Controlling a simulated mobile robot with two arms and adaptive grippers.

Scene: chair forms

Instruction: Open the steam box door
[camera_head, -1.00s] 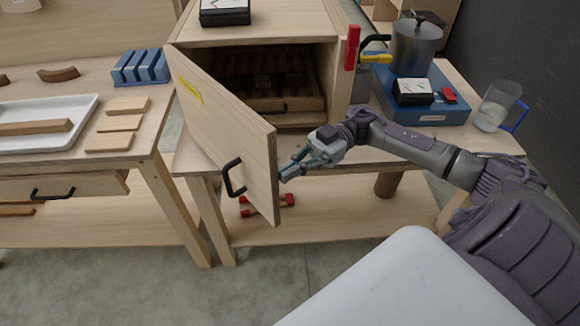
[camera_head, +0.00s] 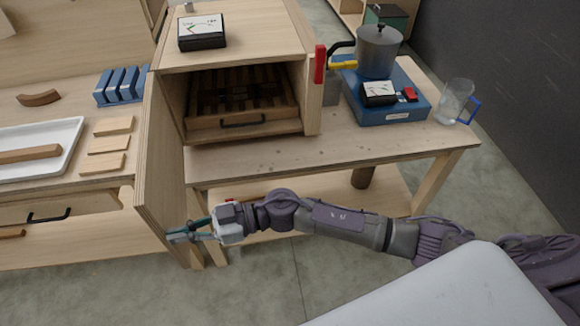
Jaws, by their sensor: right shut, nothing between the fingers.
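The steam box (camera_head: 311,95) is a light plywood box on a wooden table, its front uncovered. Its door (camera_head: 163,160) is hinged on the left and swung wide toward me, seen nearly edge-on; its handle is out of sight. Inside is a slatted wooden rack (camera_head: 245,122) with a dark handle. My right gripper (camera_head: 172,237) is shut and empty, at the lower free end of the door on its inner side. I cannot tell whether it touches the door. My left gripper is not in view.
Right of the box stand a metal pot (camera_head: 377,52), a blue base unit (camera_head: 400,104) and a clear jug (camera_head: 455,101). On the left bench are a white tray (camera_head: 70,135), wooden strips and a blue rack (camera_head: 122,86). The table (camera_head: 350,143) before the box is clear.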

